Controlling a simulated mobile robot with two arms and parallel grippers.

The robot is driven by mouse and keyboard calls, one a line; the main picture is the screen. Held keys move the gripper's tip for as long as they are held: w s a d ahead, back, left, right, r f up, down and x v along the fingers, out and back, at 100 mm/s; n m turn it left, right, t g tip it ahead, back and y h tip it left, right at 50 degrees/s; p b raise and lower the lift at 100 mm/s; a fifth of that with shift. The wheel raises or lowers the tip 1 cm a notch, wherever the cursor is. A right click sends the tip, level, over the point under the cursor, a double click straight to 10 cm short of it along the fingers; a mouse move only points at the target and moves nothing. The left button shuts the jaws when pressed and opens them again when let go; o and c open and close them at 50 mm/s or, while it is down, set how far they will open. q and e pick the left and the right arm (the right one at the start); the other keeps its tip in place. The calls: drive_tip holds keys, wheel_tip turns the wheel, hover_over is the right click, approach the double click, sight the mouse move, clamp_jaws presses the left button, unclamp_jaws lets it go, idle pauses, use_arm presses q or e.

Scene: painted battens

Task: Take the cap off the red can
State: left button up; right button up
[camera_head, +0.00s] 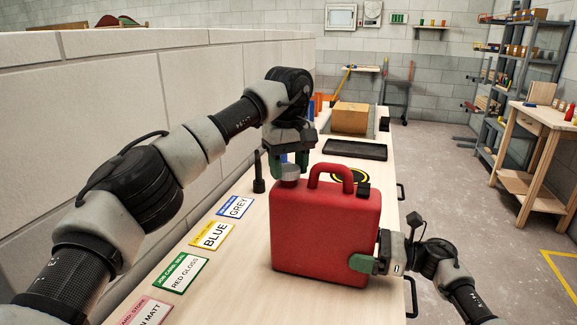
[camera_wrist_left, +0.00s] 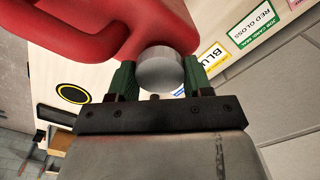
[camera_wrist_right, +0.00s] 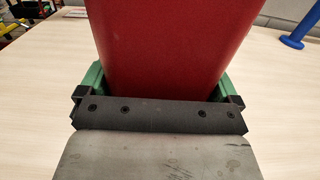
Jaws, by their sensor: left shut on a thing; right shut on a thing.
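The red can (camera_head: 325,235) stands upright on the workbench, with a loop handle on top. Its grey round cap (camera_head: 290,172) sits on the can's top left corner, and it shows in the left wrist view (camera_wrist_left: 160,72). My left gripper (camera_head: 289,165) comes down from above and is shut on the cap, with a green finger on each side. My right gripper (camera_head: 366,263) is shut on the lower right side of the can. In the right wrist view its green fingers flank the red body (camera_wrist_right: 162,50).
Label cards (camera_head: 180,274) lie along the bench's left edge. A dark upright object (camera_head: 258,178) stands left of the cap. Behind the can are a yellow ring mark (camera_head: 350,174), a black tray (camera_head: 354,149) and a cardboard box (camera_head: 350,117). A block wall runs along the left.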

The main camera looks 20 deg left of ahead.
use_arm(q)
drive_tip(key=n, duration=0.6)
drive_tip(key=shift+n, duration=0.3)
drive_tip(key=n, duration=1.2)
drive_tip(key=shift+r+n, duration=0.1)
drive_tip(key=shift+n, duration=0.2)
drive_tip(key=n, duration=2)
drive_tip(key=shift+n, duration=0.3)
drive_tip(key=n, duration=0.5)
drive_tip(key=shift+n, duration=0.4)
